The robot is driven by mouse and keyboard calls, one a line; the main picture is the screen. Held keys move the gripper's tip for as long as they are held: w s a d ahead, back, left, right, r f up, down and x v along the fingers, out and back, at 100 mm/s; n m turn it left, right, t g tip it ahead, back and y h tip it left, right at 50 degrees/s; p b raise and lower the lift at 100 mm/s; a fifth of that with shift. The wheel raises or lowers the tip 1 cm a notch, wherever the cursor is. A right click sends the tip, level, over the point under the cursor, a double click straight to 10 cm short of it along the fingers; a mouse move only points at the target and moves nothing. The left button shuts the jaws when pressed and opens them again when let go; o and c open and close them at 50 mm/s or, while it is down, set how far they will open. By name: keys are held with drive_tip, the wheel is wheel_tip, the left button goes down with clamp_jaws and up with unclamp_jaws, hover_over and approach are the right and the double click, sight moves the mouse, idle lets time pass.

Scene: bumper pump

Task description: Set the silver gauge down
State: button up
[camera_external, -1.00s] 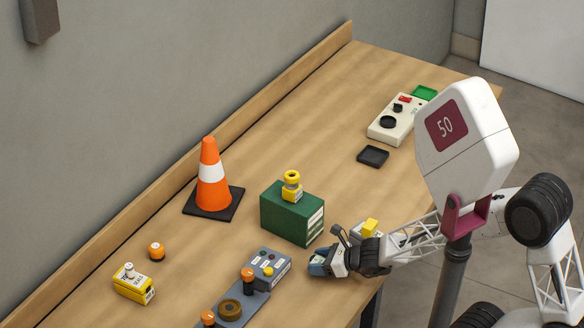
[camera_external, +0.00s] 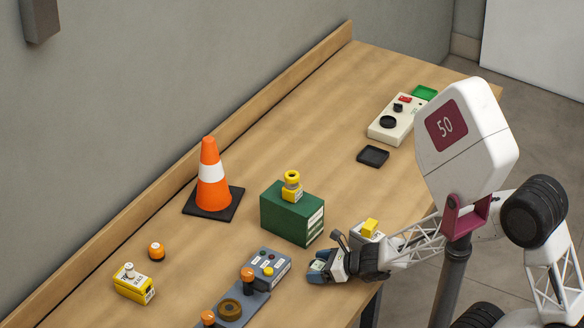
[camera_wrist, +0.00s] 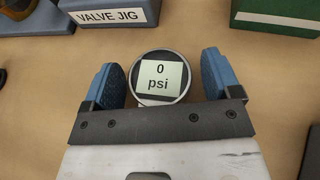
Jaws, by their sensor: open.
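The silver gauge (camera_wrist: 160,77) shows in the wrist view as a round metal rim around a pale face reading "0 psi". It is face up over the wooden table (camera_wrist: 60,120), between the two blue fingers of my gripper (camera_wrist: 162,80). The fingers are apart, with a visible gap at the right finger; whether the left one touches the rim is hard to tell. In the external view my gripper (camera_external: 320,268) is low at the table's near edge, right of the grey valve jig (camera_external: 268,264). I cannot make out the gauge there.
A green box (camera_external: 290,214) with a yellow-topped piece stands behind my gripper. A grey block with a yellow top (camera_external: 369,228) is close beside my wrist. An orange cone (camera_external: 211,178), a yellow box (camera_external: 133,287) and a black tray (camera_external: 373,156) stand farther off.

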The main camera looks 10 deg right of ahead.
drive_tip(key=shift+r, duration=0.2)
drive_tip(key=shift+s+d+r, duration=0.2)
drive_tip(key=shift+s+d, duration=0.05)
drive_tip(key=shift+d, duration=0.15)
drive_tip(key=shift+v, duration=5.5)
